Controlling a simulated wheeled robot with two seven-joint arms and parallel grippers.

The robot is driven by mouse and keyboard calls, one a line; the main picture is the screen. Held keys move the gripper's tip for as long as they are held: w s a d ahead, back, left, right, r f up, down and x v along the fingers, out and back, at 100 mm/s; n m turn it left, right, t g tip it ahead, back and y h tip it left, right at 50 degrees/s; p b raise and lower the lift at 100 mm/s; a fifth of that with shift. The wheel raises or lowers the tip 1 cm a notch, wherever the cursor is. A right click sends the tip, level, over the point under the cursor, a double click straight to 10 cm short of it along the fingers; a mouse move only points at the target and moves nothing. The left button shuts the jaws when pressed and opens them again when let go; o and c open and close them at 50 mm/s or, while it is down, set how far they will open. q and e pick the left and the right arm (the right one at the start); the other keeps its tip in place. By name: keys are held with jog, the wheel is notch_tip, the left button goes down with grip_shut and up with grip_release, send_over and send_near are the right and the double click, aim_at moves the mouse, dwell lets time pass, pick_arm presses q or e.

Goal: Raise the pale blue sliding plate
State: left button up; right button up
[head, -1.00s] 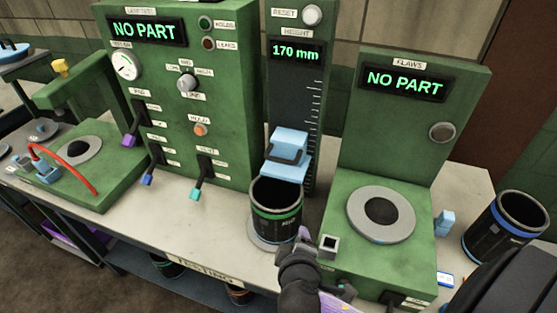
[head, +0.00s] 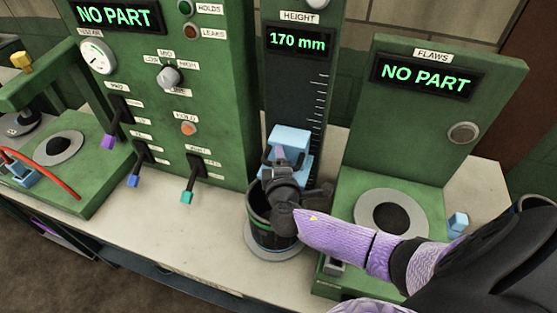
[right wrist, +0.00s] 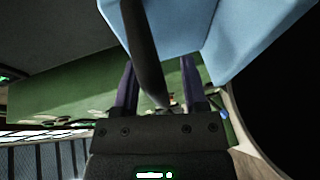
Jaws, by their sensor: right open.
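The pale blue sliding plate (head: 291,140) sits low on the height gauge's dark column, just above the black sleeve (head: 259,205). It has a dark handle on its front, and the gauge reads 170 mm. My right gripper (head: 283,170) is at the handle, over the sleeve, and partly covers both. In the right wrist view, the plate (right wrist: 195,25) fills the top. The dark handle bar (right wrist: 146,52) runs between the two open fingers of my gripper (right wrist: 158,80). I cannot tell whether they touch it. My left gripper is not in view.
The green flaws station (head: 425,130) stands to the right, its display reading NO PART, with a grey ring (head: 394,213) on its base. The green leak-test panel (head: 215,95) with levers stands close on the left. The bench front (head: 170,225) is clear.

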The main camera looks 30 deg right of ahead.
jog(key=shift+w+d, duration=0.1)
grip_shut()
dwell(1.4)
